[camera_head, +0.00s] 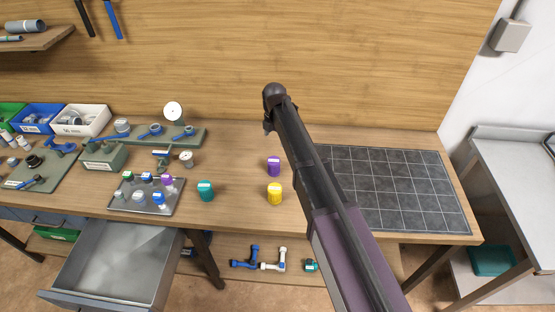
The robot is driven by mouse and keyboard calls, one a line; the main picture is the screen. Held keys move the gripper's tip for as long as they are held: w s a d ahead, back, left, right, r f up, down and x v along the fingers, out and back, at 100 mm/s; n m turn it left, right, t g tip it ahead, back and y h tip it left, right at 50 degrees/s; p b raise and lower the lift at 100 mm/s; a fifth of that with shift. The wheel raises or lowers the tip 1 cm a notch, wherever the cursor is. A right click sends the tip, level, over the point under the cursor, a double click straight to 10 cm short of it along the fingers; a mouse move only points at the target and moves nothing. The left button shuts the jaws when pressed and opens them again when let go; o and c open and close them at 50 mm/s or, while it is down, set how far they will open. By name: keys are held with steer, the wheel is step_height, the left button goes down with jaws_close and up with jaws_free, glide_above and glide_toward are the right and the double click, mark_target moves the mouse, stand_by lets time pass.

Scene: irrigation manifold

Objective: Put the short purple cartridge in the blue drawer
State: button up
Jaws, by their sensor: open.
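Another small purple-topped piece (167,180) sits in the grey tray (126,207) among several small parts. I cannot tell for sure which is the short one. A drawer (112,262) under the bench at lower left is pulled open; its grey inside looks empty and its front is blue-grey. My gripper is hidden behind the arm.
A yellow cartridge (275,194) and a teal one (205,191) stand near the purple one. A dark gridded mat (400,190) lies empty at right. Manifold fittings (155,134) and bins (82,121) fill the back left. Pipe pieces (273,262) lie on the lower shelf.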

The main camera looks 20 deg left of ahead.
mark_target(274, 160)
steer(key=shift+a+r, duration=0.1)
steer(key=shift+a, duration=0.15)
step_height(274, 160, down, 9)
steer(key=b, duration=0.8)
steer(key=shift+d+r+b, duration=0.1)
steer(key=shift+r+b, duration=0.05)
steer(key=shift+b, duration=0.2)
stand_by(0.4)
steer(key=shift+f+b, duration=2.6)
